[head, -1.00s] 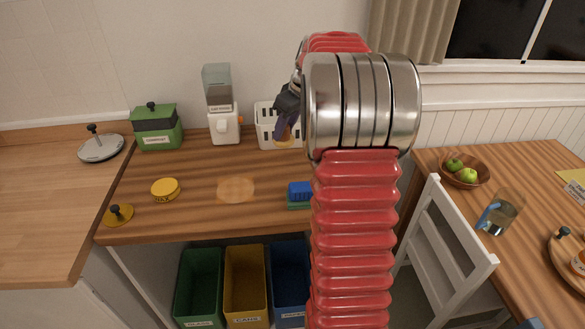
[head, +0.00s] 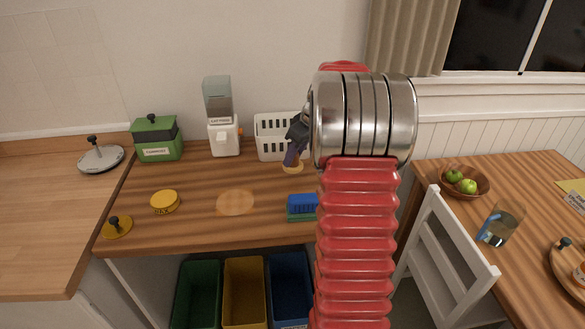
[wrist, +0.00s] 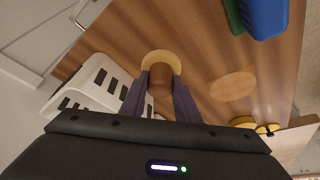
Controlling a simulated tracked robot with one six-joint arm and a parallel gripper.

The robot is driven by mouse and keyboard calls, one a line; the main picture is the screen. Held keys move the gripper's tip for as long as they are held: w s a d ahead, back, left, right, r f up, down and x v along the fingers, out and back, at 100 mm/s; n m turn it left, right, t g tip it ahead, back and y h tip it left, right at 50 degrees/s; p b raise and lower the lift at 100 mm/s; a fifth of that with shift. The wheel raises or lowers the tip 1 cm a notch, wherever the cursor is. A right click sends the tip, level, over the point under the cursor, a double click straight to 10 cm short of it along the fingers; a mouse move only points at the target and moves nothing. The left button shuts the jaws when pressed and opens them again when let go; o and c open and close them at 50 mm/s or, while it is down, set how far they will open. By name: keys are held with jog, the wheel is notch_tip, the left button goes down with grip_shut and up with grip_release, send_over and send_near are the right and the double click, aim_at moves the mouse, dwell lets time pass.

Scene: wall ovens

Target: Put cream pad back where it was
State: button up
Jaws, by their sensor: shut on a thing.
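The cream pad (head: 292,169) is a small round disc at the tips of my gripper (head: 294,160), just in front of the white basket. In the wrist view the pad (wrist: 160,55) shows as a pale yellow curved edge between the two dark fingers of my gripper (wrist: 160,80), which are shut on it. Whether the pad touches the counter I cannot tell. A lighter round patch (head: 235,202) marks the bare wooden counter to the left and nearer. The patch also shows in the wrist view (wrist: 233,87), right of the pad.
The white slotted basket (head: 272,138) stands close behind my gripper. A blue and green block (head: 301,207) lies nearer, beside my arm. A yellow tin (head: 165,201) and a yellow knobbed lid (head: 117,228) lie left of the patch. A dispenser (head: 223,135) and green box (head: 156,140) stand behind.

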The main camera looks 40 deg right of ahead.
aim_at(294, 166)
jog(key=shift+f, duration=0.25)
jog(key=shift+f, duration=1.85)
jog(key=shift+f, duration=0.1)
jog(key=o, duration=0.9)
jog(key=v, duration=1.2)
jog(key=shift+a, duration=0.1)
